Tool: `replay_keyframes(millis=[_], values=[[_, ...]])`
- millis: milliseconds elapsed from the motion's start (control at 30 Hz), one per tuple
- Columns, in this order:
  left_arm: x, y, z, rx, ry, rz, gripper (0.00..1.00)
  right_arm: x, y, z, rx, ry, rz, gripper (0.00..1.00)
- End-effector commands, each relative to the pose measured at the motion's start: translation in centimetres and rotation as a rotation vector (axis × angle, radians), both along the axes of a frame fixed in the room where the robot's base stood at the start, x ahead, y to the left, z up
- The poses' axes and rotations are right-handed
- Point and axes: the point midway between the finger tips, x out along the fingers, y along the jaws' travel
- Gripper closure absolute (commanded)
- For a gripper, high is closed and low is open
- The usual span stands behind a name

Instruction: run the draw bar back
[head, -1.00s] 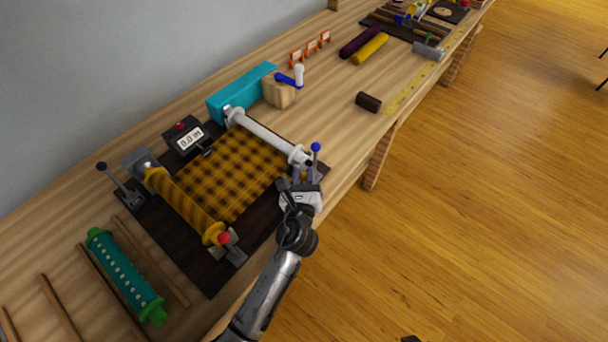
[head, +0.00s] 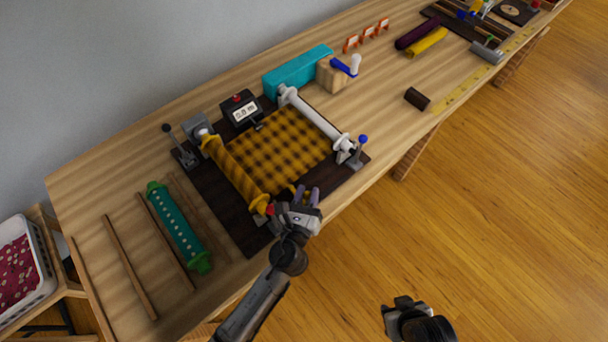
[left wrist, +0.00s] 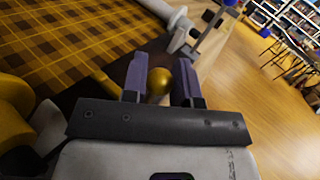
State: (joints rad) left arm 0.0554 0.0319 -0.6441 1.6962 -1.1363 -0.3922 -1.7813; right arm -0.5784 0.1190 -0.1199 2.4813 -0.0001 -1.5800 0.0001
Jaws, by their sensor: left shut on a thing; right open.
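The cloth machine's dark base (head: 235,220) lies on the bench, with yellow-and-black checked cloth (head: 275,150) between the yellow roll (head: 235,168) and the white roller (head: 315,118). My left gripper (head: 306,194) is at the front edge, beside the yellow roll's red-tipped end. In the left wrist view its fingers (left wrist: 160,78) are shut around a brass ball knob (left wrist: 160,84), which appears to end a thin bar (left wrist: 112,84) by the cloth. Most of this bar is hidden. My right gripper (head: 403,304) is open and empty over the floor.
A blue-knobbed lever (head: 360,149) stands by the white roller, a black-knobbed lever (head: 178,146) behind the yellow roll. A counter box (head: 242,110) stands behind the cloth. A green roll (head: 178,225) lies left. The bench front right is mostly clear.

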Motion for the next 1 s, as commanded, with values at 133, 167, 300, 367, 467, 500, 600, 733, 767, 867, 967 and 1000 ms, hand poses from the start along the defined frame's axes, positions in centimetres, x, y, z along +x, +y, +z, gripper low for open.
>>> replay_keyframes(millis=[133, 167, 300, 367, 467, 500, 600, 733, 767, 867, 967, 1000], values=[[-0.3, 0.0, 0.0, -0.001, 0.001, -0.008, 1.00, 0.0, -0.2, 0.1, -0.006, 0.001, 0.003, 0.57], [-0.3, 0.0, 0.0, -0.001, 0.001, -0.008, 1.00, 0.0, -0.2, 0.1, -0.006, 0.001, 0.004, 0.57], [-0.3, 0.0, -0.1, -0.001, 0.001, -0.007, 1.00, -0.1, -0.2, 0.0, -0.006, 0.003, 0.004, 0.57], [-0.3, 0.0, -0.1, -0.001, 0.001, -0.008, 1.00, -0.1, -0.2, 0.0, -0.006, 0.003, 0.004, 0.57], [-0.3, 0.0, -0.1, -0.001, 0.001, -0.008, 0.63, -0.1, -0.2, 0.0, -0.006, 0.004, 0.004, 0.57], [-0.3, 0.0, -0.1, -0.001, 0.001, -0.008, 0.60, -0.1, -0.1, 0.0, -0.005, 0.004, 0.004, 0.57], [-0.3, 0.0, 0.0, -0.001, 0.001, -0.008, 0.50, -0.1, -0.1, 0.0, -0.004, 0.004, 0.003, 0.57], [-0.3, 0.0, 0.0, -0.001, 0.000, -0.008, 0.48, -0.1, 0.0, 0.0, -0.001, 0.004, 0.001, 0.57], [-0.3, 0.0, 0.0, -0.001, 0.000, -0.008, 0.48, -0.1, 0.0, 0.0, 0.000, 0.004, 0.000, 0.57], [-0.4, 0.0, 0.0, -0.001, 0.001, -0.008, 0.48, -0.1, 0.1, 0.0, 0.002, 0.004, -0.001, 0.57], [-0.9, 0.1, 0.0, -0.001, 0.001, -0.008, 0.48, -0.1, 0.1, 0.1, 0.004, 0.005, -0.002, 0.57], [-1.3, 0.3, 0.0, -0.001, 0.001, -0.008, 0.48, -0.1, 0.1, 0.2, 0.004, 0.005, -0.003, 0.57]])
